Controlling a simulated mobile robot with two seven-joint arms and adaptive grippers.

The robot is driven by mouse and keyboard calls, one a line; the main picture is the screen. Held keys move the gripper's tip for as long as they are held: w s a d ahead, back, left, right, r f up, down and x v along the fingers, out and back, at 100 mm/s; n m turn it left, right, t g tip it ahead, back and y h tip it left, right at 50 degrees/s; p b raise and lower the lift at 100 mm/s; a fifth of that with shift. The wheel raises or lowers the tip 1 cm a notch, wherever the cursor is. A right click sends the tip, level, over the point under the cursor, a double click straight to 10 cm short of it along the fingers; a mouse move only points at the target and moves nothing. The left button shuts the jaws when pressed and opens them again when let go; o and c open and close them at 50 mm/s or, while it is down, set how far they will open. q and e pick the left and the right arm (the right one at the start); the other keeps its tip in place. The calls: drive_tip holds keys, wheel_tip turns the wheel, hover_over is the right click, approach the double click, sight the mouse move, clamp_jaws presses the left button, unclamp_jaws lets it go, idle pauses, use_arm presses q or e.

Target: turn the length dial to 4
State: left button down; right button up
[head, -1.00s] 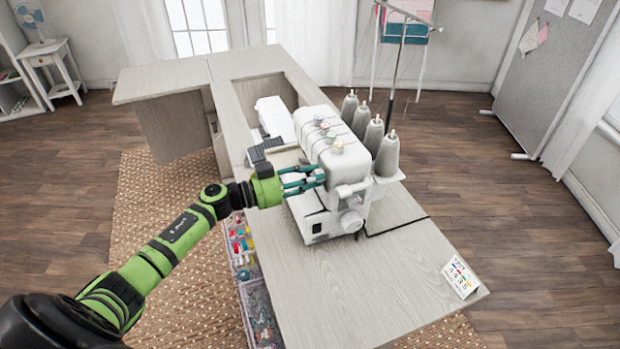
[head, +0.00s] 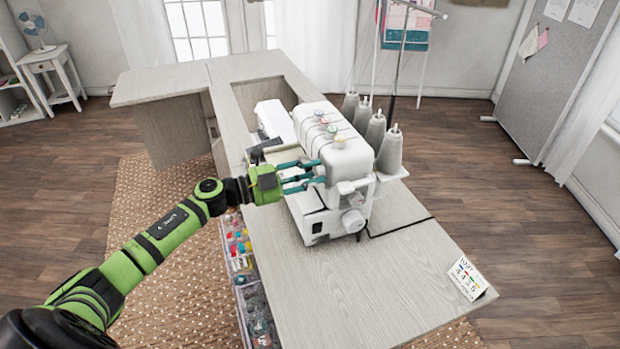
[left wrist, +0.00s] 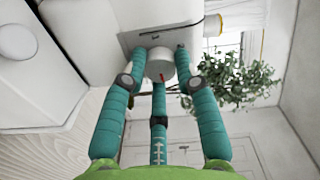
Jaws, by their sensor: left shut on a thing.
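The white sewing machine (head: 335,140) stands on the wooden cabinet top. My left gripper (head: 318,172) reaches its left side, teal fingers against the body. In the left wrist view, my left gripper (left wrist: 160,72) is closed around a small round white dial (left wrist: 160,60), two fingers at its sides and one below. A red mark (left wrist: 162,77) shows on the dial's edge. I cannot read any numbers by it. My right gripper is not in view.
Grey thread cones (head: 375,132) stand behind the machine. The cabinet top (head: 350,290) in front of the machine is clear. Clear drawers (head: 250,290) sit below its left edge.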

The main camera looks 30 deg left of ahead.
use_arm(q)
drive_tip(key=shift+a+f+m+b, duration=0.1)
drive_tip(key=shift+m+b, duration=0.2)
drive_tip(key=shift+m, duration=0.3)
drive_tip(key=c, duration=0.9)
unclamp_jaws()
drive_tip(key=shift+w, duration=0.1)
drive_tip(key=shift+c, duration=0.2)
drive_tip(key=shift+a, duration=0.1)
drive_tip(key=v, duration=1.2)
